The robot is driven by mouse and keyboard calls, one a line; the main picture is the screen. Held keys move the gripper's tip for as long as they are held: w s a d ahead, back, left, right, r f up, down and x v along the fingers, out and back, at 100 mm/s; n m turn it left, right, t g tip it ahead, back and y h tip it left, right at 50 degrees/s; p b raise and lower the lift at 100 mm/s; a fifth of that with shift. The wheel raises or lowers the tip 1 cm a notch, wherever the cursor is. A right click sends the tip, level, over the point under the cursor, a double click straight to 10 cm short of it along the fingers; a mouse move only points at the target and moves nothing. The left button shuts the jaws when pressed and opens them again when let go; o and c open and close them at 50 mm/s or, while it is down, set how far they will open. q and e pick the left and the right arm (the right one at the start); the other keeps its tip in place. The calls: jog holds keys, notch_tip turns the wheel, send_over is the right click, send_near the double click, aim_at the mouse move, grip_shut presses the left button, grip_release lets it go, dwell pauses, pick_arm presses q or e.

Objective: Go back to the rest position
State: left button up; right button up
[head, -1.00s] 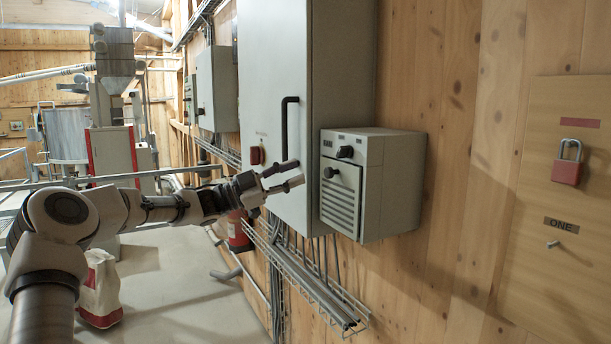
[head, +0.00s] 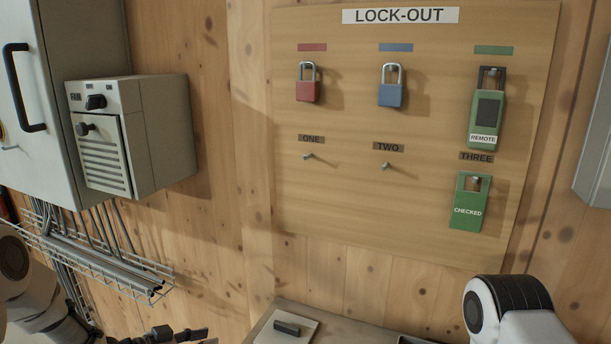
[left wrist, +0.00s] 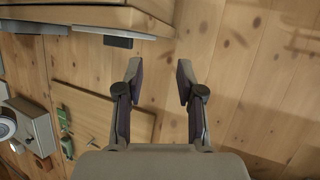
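My left gripper (head: 185,336) shows at the bottom edge of the head view, low and left of the lock-out board (head: 400,205), partly cut off by the frame. In the left wrist view my left gripper (left wrist: 160,80) has its two fingers spread apart with nothing between them. The wooden wall lies beyond the fingers. A part of my right arm (head: 510,308) shows at the bottom right of the head view. My right gripper is outside the frame.
A grey control box (head: 155,130) and wire tray (head: 110,265) are on the wall at left. The board carries a red padlock (head: 308,92), a blue padlock (head: 391,94), a green remote (head: 484,115) and a green checked tag (head: 467,212). A ledge (head: 345,332) is below.

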pick_arm(q)
jog(key=s+d+f+n+g+y+b, duration=0.1)
jog(key=s+d+f+n+g+y, duration=0.2)
jog(key=s+f, duration=0.8)
jog(key=s+d+f+n+g+y, duration=0.2)
jog(key=s+f+n+g, duration=0.1)
jog(key=s+f, duration=0.8)
jog(key=s+a+r+n+g+y, duration=0.1)
jog(key=s+a+y, duration=0.1)
jog(key=s, duration=0.5)
jog(key=s+a+n+g+y, duration=0.1)
jog(key=s+a, duration=0.3)
jog(key=s, duration=0.4)
jog(key=shift+a+r+g+y, duration=0.2)
jog(key=shift+r+g+y, duration=0.15)
jog(key=shift+g+y, duration=0.45)
